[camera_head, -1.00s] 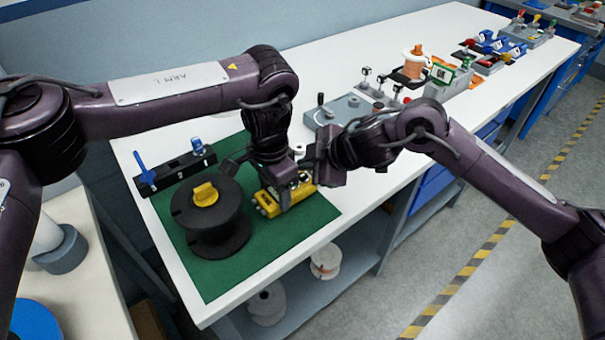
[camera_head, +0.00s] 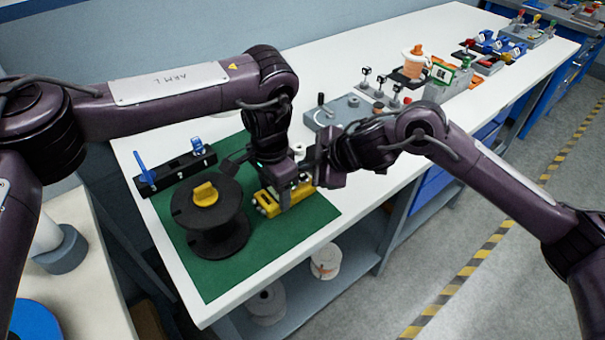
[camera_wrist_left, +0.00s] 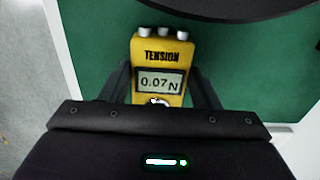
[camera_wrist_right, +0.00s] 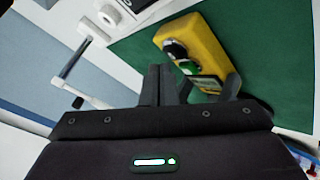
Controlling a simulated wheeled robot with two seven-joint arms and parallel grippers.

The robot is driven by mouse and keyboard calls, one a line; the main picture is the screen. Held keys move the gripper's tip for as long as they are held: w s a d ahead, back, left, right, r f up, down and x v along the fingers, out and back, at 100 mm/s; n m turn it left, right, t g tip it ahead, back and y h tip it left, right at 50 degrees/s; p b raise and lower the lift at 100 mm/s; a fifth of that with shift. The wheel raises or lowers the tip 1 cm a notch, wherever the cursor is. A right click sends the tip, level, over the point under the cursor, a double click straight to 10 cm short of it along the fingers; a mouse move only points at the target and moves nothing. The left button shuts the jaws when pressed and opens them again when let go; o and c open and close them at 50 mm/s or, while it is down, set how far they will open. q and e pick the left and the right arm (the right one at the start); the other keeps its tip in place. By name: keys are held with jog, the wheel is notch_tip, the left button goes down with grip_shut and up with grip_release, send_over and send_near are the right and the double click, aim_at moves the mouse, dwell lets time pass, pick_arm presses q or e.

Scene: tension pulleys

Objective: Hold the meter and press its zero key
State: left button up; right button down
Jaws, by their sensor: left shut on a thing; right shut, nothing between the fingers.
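The yellow tension meter (camera_head: 267,201) sits on the green mat (camera_head: 207,281). In the left wrist view the meter (camera_wrist_left: 162,48) shows a display reading 0.07 N, with several pale rollers at its far end. My left gripper (camera_head: 284,188) comes from above and is shut on the meter, one finger on each side. My right gripper (camera_wrist_right: 161,86) is shut and empty, close beside the meter. In the right wrist view the meter (camera_wrist_right: 211,57) has a dark round part and a green part on its face. I cannot tell whether my right fingertips touch a key.
A grey device with a crank (camera_head: 340,108) is to the right. The table's front edge is near the mat.

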jog(key=shift+f, duration=0.2)
jog(key=shift+f, duration=0.45)
dwell(0.8)
jog(key=shift+r, duration=0.85)
jog(key=shift+r, duration=0.15)
jog(key=shift+r, duration=2.4)
pick_arm(q)
jog(key=o, duration=1.3)
jog(key=shift+r, duration=0.1)
